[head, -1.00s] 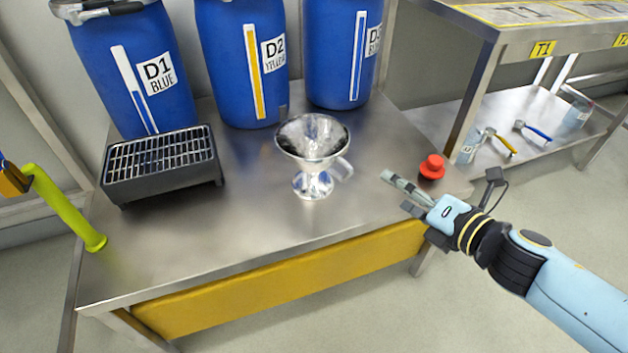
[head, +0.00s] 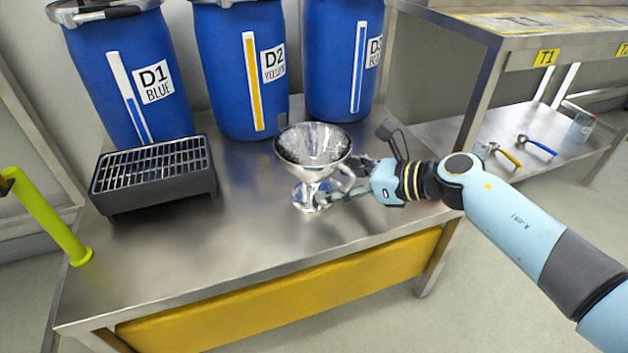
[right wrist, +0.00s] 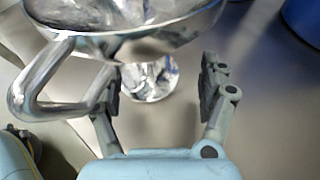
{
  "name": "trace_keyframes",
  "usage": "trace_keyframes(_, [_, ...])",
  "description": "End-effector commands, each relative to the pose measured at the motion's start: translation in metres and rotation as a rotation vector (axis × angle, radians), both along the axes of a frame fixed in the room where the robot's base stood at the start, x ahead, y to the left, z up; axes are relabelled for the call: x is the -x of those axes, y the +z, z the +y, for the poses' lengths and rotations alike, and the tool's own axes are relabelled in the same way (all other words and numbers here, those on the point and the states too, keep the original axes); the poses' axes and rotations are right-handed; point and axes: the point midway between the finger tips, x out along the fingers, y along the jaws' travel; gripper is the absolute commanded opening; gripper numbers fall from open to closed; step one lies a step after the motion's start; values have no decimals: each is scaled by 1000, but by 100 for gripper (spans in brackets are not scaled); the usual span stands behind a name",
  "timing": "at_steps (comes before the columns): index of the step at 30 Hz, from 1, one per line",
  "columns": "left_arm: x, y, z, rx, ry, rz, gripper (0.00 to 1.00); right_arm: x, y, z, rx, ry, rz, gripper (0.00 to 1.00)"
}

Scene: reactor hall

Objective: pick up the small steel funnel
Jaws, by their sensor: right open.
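The small steel funnel (head: 312,146) stands upright on the steel table in the head view, wide bowl on top, a narrow waist and foot below, and a loop handle on its right side. My right gripper (head: 339,180) is open at the funnel's right side, by the handle and waist. In the right wrist view the bowl (right wrist: 130,45) fills the top, and the handle (right wrist: 40,95) is at the left, passing by the left finger. The foot (right wrist: 152,80) shows between the open fingers. Whether a finger touches the funnel I cannot tell. My left gripper is not in view.
A black grill-topped box (head: 153,177) stands left of the funnel. Blue drums (head: 240,70) line the back of the table (head: 215,250). A lime-green post (head: 48,215) rises at the left edge. The table front is clear. A shelf with tools (head: 520,150) is at right.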

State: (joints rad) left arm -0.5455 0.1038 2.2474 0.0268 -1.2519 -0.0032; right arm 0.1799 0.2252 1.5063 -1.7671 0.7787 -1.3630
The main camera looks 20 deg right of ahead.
Motion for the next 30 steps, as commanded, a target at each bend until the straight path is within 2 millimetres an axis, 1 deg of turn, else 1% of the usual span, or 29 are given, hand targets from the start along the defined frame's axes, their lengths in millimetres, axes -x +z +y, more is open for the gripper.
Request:
trace_keyframes(1, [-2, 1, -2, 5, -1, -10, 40, -5, -7, 6, -4, -1, 1, 77])
trace_keyframes(3, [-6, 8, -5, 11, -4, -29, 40, -12, -14, 14, -5, 0, 4, 77])
trace_keyframes(6, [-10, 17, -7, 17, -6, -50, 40, -22, -19, 23, -5, 0, 4, 77])
trace_keyframes(9, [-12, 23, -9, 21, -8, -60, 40, -27, -20, 27, -2, 0, 2, 77])
trace_keyframes(16, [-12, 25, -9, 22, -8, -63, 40, -28, -18, 28, -2, -1, 1, 77])
trace_keyframes(30, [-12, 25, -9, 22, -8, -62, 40, -28, -18, 28, -3, -1, 1, 15])
